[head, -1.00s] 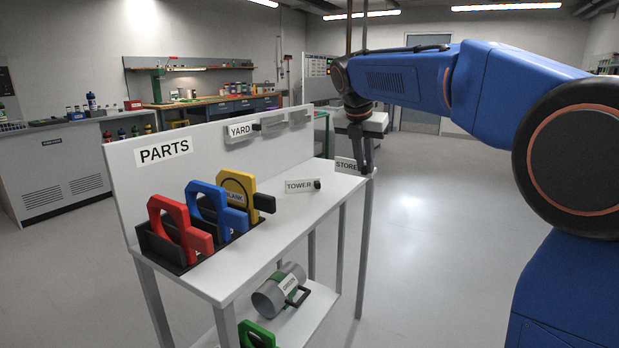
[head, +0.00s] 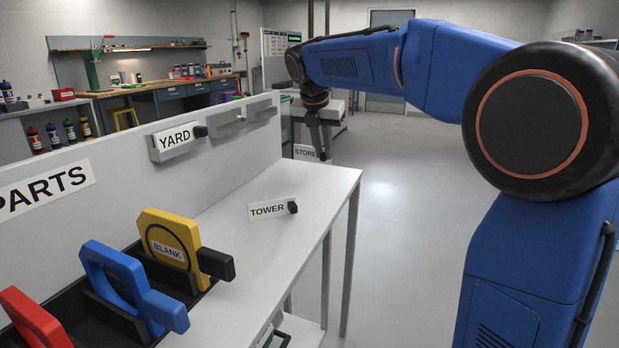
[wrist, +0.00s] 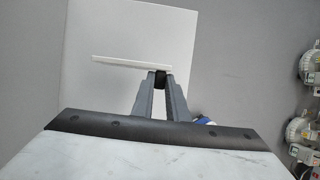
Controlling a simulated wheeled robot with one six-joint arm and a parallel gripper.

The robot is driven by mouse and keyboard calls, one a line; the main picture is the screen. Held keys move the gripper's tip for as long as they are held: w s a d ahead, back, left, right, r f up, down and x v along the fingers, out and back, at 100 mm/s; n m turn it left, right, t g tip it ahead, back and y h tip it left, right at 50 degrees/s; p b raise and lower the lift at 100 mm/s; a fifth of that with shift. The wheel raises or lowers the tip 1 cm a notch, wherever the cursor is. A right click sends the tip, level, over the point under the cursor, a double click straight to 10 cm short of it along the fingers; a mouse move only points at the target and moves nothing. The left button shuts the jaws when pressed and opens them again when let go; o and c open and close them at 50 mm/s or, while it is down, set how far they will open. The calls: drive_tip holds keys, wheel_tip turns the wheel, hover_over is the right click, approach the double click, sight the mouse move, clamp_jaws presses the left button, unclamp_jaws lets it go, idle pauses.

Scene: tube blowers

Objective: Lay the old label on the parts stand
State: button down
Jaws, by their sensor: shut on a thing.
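My gripper (head: 323,157) is shut on a white label reading STORE (head: 305,152), whose lettering is partly cut off from view. Label and gripper show near the far right end of the parts stand (head: 300,180); I cannot tell the gap to its top. In the wrist view the label (wrist: 118,61) is a thin white strip, edge-on, at the fingertips (wrist: 160,80). A TOWER label (head: 268,210) with a black knob lies on the stand's top. A YARD label (head: 175,140) sits in a holder on the back panel.
A black rack on the stand holds a yellow BLANK plate (head: 170,245), a blue one (head: 115,285) and a red one (head: 32,320). The top around and beyond the TOWER label is clear. Two holders (head: 228,122) on the panel look empty. Open floor (head: 400,220) lies right of the stand.

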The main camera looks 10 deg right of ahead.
drive_tip(key=shift+f, duration=3.3)
drive_tip(key=shift+f, duration=0.15)
drive_tip(key=c, duration=1.7)
unclamp_jaws()
drive_tip(key=shift+c, duration=0.2)
drive_tip(key=v, duration=1.2)
drive_tip(key=s+d+f+m, duration=0.35)
drive_tip(key=s+m, duration=0.35)
drive_tip(key=s, duration=0.3)
drive_tip(key=s+d+f+m+y, duration=0.1)
drive_tip(key=s+d+f+m, duration=0.1)
drive_tip(key=s+f+m, duration=0.8)
drive_tip(key=s+d+f+m+t+y, duration=0.1)
drive_tip(key=s+d+f+m, duration=0.2)
drive_tip(key=s+f+m, duration=0.8)
drive_tip(key=s, duration=0.5)
drive_tip(key=shift+s+d+m+y, duration=0.2)
drive_tip(key=shift+m+y, duration=0.1)
drive_tip(key=shift+m, duration=0.1)
